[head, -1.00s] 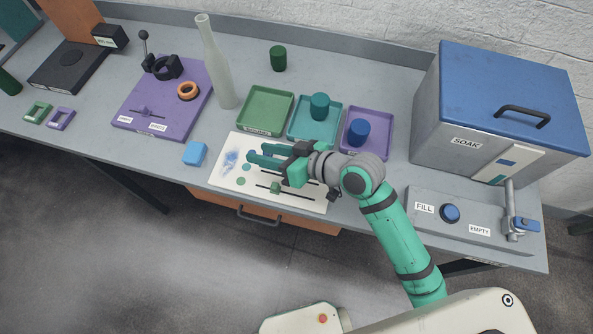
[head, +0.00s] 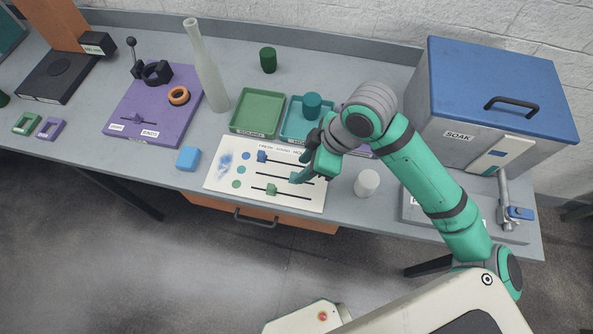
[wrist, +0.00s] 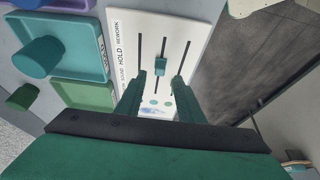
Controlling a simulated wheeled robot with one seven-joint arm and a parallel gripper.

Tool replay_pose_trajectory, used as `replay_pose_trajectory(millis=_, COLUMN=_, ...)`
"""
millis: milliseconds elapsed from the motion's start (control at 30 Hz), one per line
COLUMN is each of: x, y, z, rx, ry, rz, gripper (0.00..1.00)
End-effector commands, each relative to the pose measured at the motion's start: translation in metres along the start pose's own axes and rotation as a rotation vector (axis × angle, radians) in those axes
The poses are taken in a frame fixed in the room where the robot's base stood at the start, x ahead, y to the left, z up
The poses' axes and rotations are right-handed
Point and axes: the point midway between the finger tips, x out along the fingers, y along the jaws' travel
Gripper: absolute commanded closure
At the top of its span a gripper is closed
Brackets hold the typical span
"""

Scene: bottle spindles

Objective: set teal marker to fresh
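The white marker board (head: 222,193) lies at the table's front edge, with three slots and a column of coloured dots at its left. In the wrist view the teal marker (wrist: 160,66) sits about midway along the middle slot, near the HOLD label. My gripper (wrist: 158,76) is open, its fingertips on either side of the middle slot, just short of the teal marker. In the head view my gripper (head: 302,178) is over the right half of the board and partly hides that slot. The blue marker (head: 261,156) and green marker (head: 271,189) sit in the outer slots, towards the left.
Behind the board stand a green tray (head: 235,127), a teal tray (head: 291,132) holding a teal cup (head: 312,105), and a mostly hidden purple tray. A white cylinder (head: 367,183) stands right of the board. A blue block (head: 188,157) lies left. The SOAK box (head: 425,110) is at right.

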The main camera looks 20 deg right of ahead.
Motion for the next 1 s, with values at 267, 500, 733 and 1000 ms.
replay_pose_trajectory(millis=267, x=0.041, y=-0.001, z=0.000, rx=0.001, ry=0.001, rz=-0.002, gripper=0.66)
replay_pose_trajectory(millis=500, x=0.052, y=0.000, z=0.000, rx=0.000, ry=0.000, rz=0.000, gripper=0.66)
replay_pose_trajectory(millis=733, x=0.052, y=0.000, z=0.000, rx=0.000, ry=0.000, rz=0.000, gripper=0.68)
replay_pose_trajectory(millis=1000, x=0.052, y=0.000, z=0.000, rx=0.000, ry=0.000, rz=0.000, gripper=1.00)
